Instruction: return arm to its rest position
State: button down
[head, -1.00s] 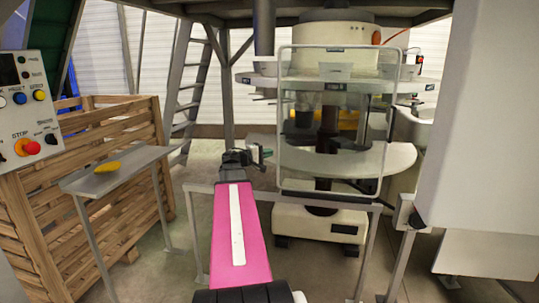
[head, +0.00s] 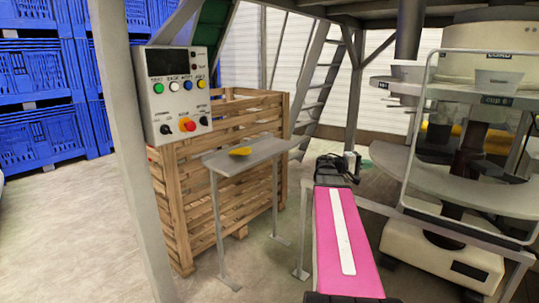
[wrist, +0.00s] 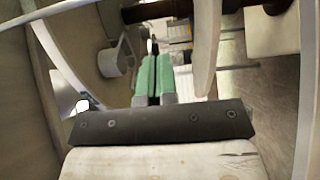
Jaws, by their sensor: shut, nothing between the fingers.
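My pink arm (head: 341,235) with a white stripe reaches forward from the bottom of the head view. Its dark wrist (head: 333,168) is at the far end, left of the round machine. In the wrist view, the two green fingers of my gripper (wrist: 156,72) lie side by side, shut with nothing between them. Pale curved machine parts (wrist: 207,55) show close around them. In the head view the fingertips are too small to make out clearly.
The round machine (head: 455,185) with its clear guard frame stands right of my arm. A small grey table (head: 262,152) with a yellow object (head: 240,151) stands left, before a wooden crate (head: 178,210). A control panel (head: 178,92) hangs on a post (head: 125,150). Floor at left is clear.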

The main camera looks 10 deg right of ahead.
jog(key=w+a+f+n+t+y, duration=0.1)
jog(key=a+f+t+y, duration=0.2)
jog(key=a+f+y, duration=1)
jog(key=s+a+f+y, duration=0.2)
jog(key=a+f, duration=0.8)
jog(key=a, duration=0.4)
jog(key=s+a+f+y, duration=0.2)
jog(key=a+f, duration=0.8)
jog(key=a, duration=0.5)
jog(key=shift+s+f+n+y, duration=0.3)
jog(key=shift+s+f+y, duration=0.1)
jog(key=shift+s, duration=0.35)
